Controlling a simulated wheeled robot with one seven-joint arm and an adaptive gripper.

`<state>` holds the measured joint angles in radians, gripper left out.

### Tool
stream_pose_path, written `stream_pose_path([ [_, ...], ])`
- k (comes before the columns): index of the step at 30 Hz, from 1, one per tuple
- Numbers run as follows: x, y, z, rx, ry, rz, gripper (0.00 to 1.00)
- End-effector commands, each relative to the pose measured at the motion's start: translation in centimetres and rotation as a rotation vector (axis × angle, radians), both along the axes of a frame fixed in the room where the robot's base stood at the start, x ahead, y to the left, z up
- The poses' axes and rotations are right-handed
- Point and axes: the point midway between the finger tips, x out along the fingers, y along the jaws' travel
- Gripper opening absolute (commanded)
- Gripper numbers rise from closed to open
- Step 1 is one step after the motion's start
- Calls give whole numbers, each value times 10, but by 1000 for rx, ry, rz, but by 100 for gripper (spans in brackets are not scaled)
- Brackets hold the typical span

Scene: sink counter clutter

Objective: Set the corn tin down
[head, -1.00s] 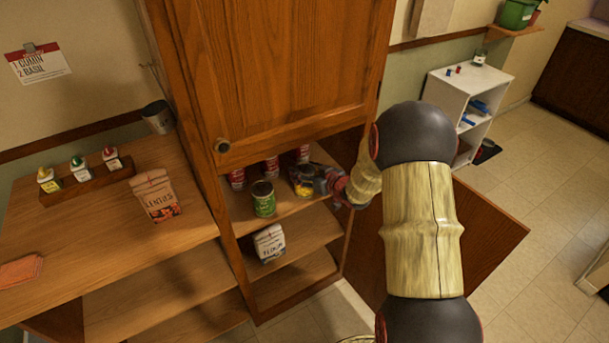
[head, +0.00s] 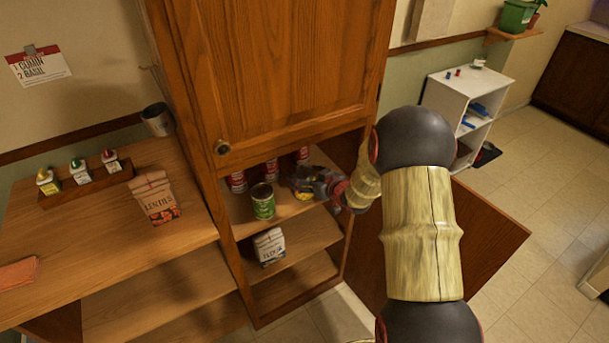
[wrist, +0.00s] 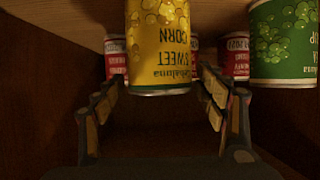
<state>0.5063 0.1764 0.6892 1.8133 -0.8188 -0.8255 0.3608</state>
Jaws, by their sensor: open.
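The corn tin (wrist: 159,45) has a yellow "sweet corn" label and appears upside down in the wrist view. It stands on the cabinet shelf (wrist: 60,12). My gripper (wrist: 161,88) is open, with one finger on each side of the tin's near part and visible gaps between. In the head view my gripper (head: 318,184) is at the right of the shelf and covers most of the corn tin (head: 303,196); only a little yellow shows.
A green tin (head: 262,201) stands left of the corn tin, and it also shows in the wrist view (wrist: 283,42). Several red tins (head: 270,170) stand behind. A flour bag (head: 269,246) is on the shelf below. The open cabinet door (head: 455,245) is on the right.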

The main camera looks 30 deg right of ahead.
Motion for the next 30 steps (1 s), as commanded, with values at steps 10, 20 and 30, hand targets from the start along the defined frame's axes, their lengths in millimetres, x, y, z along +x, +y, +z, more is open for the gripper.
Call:
stream_pose_path([
  [10,-28,-4,18,0,-1,-3,72],
  [20,-88,-11,42,0,0,-3,72],
  [30,-106,-14,62,-36,15,-17,72],
])
